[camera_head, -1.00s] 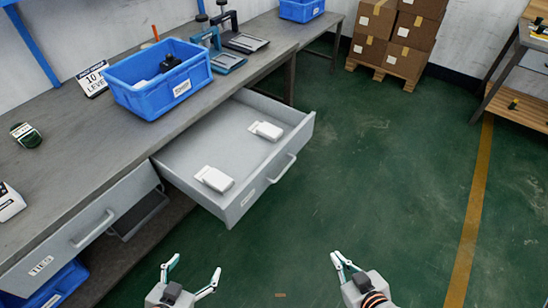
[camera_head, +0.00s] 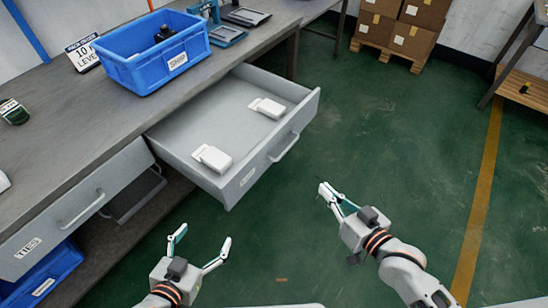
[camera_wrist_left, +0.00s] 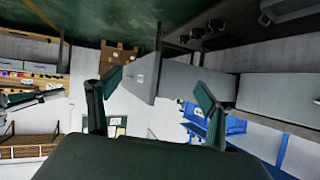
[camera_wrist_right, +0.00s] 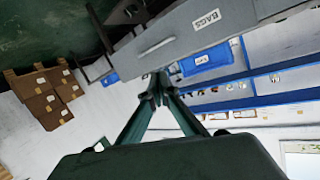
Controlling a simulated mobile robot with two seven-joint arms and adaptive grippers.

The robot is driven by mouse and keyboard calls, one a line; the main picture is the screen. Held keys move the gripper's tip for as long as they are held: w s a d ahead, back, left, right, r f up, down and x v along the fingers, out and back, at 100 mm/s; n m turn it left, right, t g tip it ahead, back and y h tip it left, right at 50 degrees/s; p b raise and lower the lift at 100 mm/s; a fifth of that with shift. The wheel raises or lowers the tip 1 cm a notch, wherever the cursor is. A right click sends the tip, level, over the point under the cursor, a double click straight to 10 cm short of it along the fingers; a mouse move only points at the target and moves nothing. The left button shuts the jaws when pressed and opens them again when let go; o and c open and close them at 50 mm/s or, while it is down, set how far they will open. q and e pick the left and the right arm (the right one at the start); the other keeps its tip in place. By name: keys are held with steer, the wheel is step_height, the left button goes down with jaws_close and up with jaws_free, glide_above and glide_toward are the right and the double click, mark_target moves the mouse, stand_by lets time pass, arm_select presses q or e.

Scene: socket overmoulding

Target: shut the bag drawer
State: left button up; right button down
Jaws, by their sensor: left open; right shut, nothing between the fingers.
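The bag drawer (camera_head: 240,165) is pulled far out from under the workbench in the head view. It is grey with a bar handle (camera_head: 284,147) on its front and holds two white packs of bags (camera_head: 212,158). Its front, labelled BAGS, also shows in the right wrist view (camera_wrist_right: 180,38). My right gripper (camera_head: 322,188) is shut and empty, in front of the drawer's right part and apart from the handle. My left gripper (camera_head: 204,240) is open and empty, below the drawer's near corner and apart from it.
A closed drawer labelled TIES (camera_head: 75,218) is left of the open one, with a blue bin (camera_head: 45,278) below it. A blue SHIP bin (camera_head: 150,62) stands on the workbench (camera_head: 100,115). Stacked boxes (camera_head: 400,30) stand at the back. The green floor right of the drawer is clear.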

steer(key=w+a+r+m+y+b, duration=0.1)
steer(key=w+a+m+y+b, duration=0.15)
steer(key=w+y+b, duration=0.35)
arm_select(q)
steer(key=s+d+f+n+h+b, duration=0.1)
steer(key=s+d+f+n+b, duration=0.15)
steer(key=d+f+b, duration=0.6)
arm_select(e)
steer(key=m+g+y, duration=0.2)
steer(key=m, duration=0.6)
glide_toward(266, 150)
steer(key=shift+h, duration=0.3)
steer(key=x, duration=0.2)
steer(key=r+p+x, duration=0.1)
steer(key=x, duration=0.2)
steer(key=shift+s+a, duration=0.1)
steer(key=shift+a, duration=0.05)
steer(key=shift+x, duration=0.85)
arm_select(q)
steer(key=w+a+m, duration=0.1)
steer(key=a+m, duration=0.1)
steer(key=a, duration=0.5)
steer(key=shift+a+f+g+y, duration=0.2)
steer(key=shift+f+g+y, duration=0.1)
steer(key=shift+y, duration=0.1)
arm_select(e)
steer(key=shift+f, duration=0.2)
